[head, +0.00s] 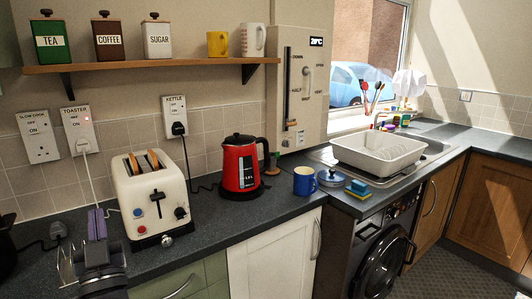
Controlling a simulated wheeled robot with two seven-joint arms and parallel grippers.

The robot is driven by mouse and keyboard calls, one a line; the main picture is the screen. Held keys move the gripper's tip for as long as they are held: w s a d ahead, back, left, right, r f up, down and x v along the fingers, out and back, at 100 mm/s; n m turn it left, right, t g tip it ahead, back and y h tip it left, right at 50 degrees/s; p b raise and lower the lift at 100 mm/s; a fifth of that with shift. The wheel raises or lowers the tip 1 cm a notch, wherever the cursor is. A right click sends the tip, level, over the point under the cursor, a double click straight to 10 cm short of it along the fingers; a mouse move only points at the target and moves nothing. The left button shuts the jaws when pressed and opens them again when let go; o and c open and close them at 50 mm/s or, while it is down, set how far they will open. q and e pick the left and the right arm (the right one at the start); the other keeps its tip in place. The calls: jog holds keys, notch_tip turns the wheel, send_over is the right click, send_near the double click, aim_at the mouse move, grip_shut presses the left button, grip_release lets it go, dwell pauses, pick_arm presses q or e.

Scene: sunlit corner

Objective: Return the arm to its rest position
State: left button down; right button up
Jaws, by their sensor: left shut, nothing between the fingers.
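My left gripper (97,224) is at the lower left of the head view, reaching over the counter beside the toaster. Its two fingers are together, with nothing visible between them. The gripper is to the left of the cream toaster (152,197), which holds browned bread in its slots. From this single view I cannot tell how high the fingers are above the counter. My right gripper is not in view.
A red kettle (240,165), a blue mug (304,181) and a small lidded pot (331,178) stand along the dark counter (215,225). A white basin (379,150) is by the sink. A wooden shelf (150,66) holds canisters and mugs. Counter between toaster and kettle is mostly clear.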

pick_arm(q)
jog(key=w+d+m+h, duration=1)
jog(key=m+h, duration=0.7)
jog(key=h, duration=0.3)
jog(key=w+a+f+n+g+y, duration=0.2)
jog(key=a+f+n+g+y, duration=0.2)
jog(key=f+n+y, duration=0.5)
jog(key=s+d+f+g+h, duration=0.1)
jog(key=s+f+g, duration=0.25)
jog(key=f, duration=0.65)
jog(key=s+d+f+g+h, duration=0.15)
jog(key=s+f, duration=0.25)
jog(key=f, duration=0.7)
jog(key=s+d+f+g, duration=0.2)
jog(key=s+f+g, duration=0.5)
jog(key=s+f, duration=1.35)
jog(key=s+d+f+g, duration=0.1)
jog(key=s+f+g, duration=0.1)
jog(key=s, duration=1)
jog(key=s+d+f+g, duration=0.2)
jog(key=s+g, duration=0.1)
jog(key=s, duration=1)
jog(key=shift+f+g, duration=0.3)
